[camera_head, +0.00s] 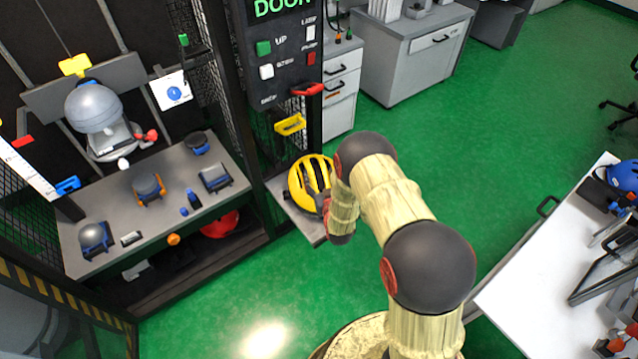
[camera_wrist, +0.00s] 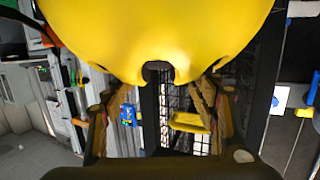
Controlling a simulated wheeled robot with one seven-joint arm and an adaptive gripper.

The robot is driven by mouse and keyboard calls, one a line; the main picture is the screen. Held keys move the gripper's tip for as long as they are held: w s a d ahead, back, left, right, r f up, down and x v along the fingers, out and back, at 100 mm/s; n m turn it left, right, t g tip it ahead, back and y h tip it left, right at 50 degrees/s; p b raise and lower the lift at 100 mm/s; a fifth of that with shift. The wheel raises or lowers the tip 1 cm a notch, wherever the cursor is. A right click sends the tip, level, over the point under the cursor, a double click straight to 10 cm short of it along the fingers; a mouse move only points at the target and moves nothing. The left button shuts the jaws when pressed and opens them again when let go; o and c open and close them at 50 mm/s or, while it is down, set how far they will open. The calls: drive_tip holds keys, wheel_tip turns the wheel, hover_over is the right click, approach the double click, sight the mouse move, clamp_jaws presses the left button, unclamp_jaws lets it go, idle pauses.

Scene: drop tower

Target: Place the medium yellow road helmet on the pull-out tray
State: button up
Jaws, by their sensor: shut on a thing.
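The yellow road helmet (camera_head: 309,184) has dark vent slots and is over the pull-out tray (camera_head: 300,222) beside the tower's control panel. I cannot tell if it touches the tray. In the wrist view the helmet (camera_wrist: 160,35) fills the upper middle. My gripper (camera_wrist: 160,110) is shut on the helmet, with a finger at each side of its lower edge. In the head view my arm hides the gripper and the helmet's right side.
The control panel (camera_head: 285,60) stands just behind the tray, with a yellow handle (camera_head: 290,124) and a red handle (camera_head: 307,89). The drop tower's grey bench (camera_head: 120,215) is at left. A white table (camera_head: 560,270) with a blue helmet (camera_head: 624,175) is at right. Green floor lies between.

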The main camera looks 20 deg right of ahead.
drive_tip(key=shift+f+b, duration=0.45)
drive_tip(key=shift+f, duration=0.85)
drive_tip(key=shift+f, duration=0.15)
drive_tip(key=o, duration=1.9)
drive_tip(key=shift+s+a, duration=0.1)
